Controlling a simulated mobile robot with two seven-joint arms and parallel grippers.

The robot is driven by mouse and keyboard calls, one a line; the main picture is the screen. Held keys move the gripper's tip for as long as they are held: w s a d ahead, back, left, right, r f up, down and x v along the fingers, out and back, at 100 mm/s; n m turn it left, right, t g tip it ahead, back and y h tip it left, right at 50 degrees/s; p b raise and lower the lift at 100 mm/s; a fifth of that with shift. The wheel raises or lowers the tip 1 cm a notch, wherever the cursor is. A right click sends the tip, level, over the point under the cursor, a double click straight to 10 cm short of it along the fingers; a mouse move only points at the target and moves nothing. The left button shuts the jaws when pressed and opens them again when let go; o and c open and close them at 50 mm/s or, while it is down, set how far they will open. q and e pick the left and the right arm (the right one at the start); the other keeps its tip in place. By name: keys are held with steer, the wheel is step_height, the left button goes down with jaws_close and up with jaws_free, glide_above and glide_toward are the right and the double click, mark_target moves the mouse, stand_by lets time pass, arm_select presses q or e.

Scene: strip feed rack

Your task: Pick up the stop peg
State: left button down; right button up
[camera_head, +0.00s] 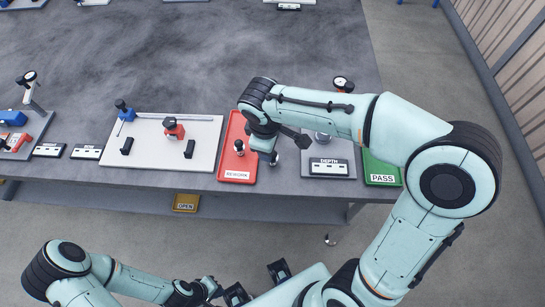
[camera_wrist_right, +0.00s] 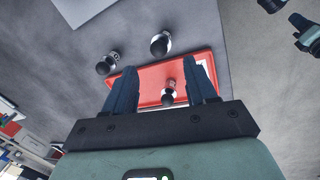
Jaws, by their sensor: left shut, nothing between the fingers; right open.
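No label marks the stop peg; several small pegs with dark round knobs are candidates. One peg (camera_head: 239,146) stands on the red REWORK tray (camera_head: 236,172). In the right wrist view, a peg (camera_wrist_right: 168,94) on the red tray shows between my fingers, below them and apart. Two more, a left peg (camera_wrist_right: 107,63) and an upper peg (camera_wrist_right: 160,44), lie beyond the tray edge on grey. My right gripper (camera_wrist_right: 158,66) is open and empty above the tray; in the head view my arm mostly hides it. My left gripper (camera_head: 213,288) is shut and empty, low in front of the table.
A white board (camera_head: 152,160) with a red-topped part, a blue part and black posts is left of the tray. A grey DEPTH plate (camera_head: 345,157) and a green PASS tray (camera_head: 383,170) are to the right. The back of the table (camera_head: 180,60) is mostly clear.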

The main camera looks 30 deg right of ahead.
steer(key=f, duration=0.2)
steer(key=d+f, duration=0.1)
steer(key=f, duration=0.2)
steer(key=shift+w, duration=0.2)
jaws_close()
